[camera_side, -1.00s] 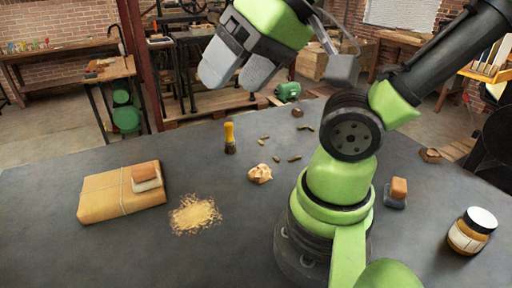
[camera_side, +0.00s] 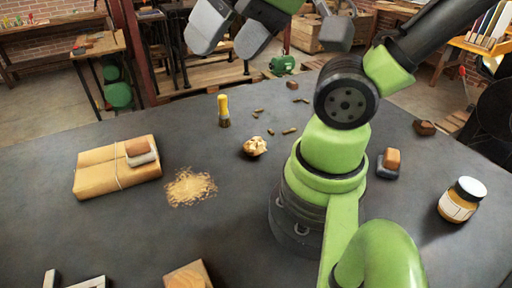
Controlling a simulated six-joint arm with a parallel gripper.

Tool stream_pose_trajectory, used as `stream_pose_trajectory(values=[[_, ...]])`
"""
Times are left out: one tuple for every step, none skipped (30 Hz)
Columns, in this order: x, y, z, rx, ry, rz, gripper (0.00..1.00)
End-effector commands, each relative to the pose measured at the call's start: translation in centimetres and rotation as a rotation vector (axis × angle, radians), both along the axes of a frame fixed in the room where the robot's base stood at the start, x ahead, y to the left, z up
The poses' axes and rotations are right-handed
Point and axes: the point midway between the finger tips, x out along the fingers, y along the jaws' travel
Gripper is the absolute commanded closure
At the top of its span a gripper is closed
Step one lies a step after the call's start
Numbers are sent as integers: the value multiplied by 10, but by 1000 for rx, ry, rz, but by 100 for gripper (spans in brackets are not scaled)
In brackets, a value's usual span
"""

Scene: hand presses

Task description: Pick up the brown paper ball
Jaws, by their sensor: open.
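The brown paper ball (camera_side: 255,146), small and crumpled, lies on the dark grey table (camera_side: 110,232) just left of my arm's base. My gripper (camera_side: 226,47) is up at the top of the view, with its two grey fingers apart and nothing between them. It is well above the table and apart from the ball. The upper part of the gripper is cut off by the top edge of the picture.
A yellow-handled brush (camera_side: 223,110) stands behind the ball, with several small brown pieces (camera_side: 289,131) nearby. A wrapped parcel (camera_side: 103,173) and sawdust (camera_side: 190,187) lie left. A jar (camera_side: 462,199) and a block (camera_side: 391,158) are right. A wooden block (camera_side: 188,275) is at the front.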

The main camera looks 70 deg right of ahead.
Motion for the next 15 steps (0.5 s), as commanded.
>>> stream_pose_trajectory(values=[[0, 0, 0, 0, 0, 0, 15], [0, 0, 0, 0, 0, 0, 15], [0, 0, 0, 0, 0, 0, 15], [0, 0, 0, 0, 0, 0, 15], [0, 0, 0, 0, 0, 0, 15], [0, 0, 0, 0, 0, 0, 15], [0, 0, 0, -1, 0, 1, 15], [1, 0, 0, -4, 1, 3, 15], [2, -2, -1, -16, 5, 8, 15], [4, -3, -2, -30, 10, 17, 15], [7, -6, -4, -52, 17, 31, 15], [12, -10, -8, -92, 28, 56, 15], [17, -15, -11, -128, 41, 82, 15], [22, -20, -15, -171, 55, 114, 15], [29, -29, -22, -231, 81, 166, 15]])
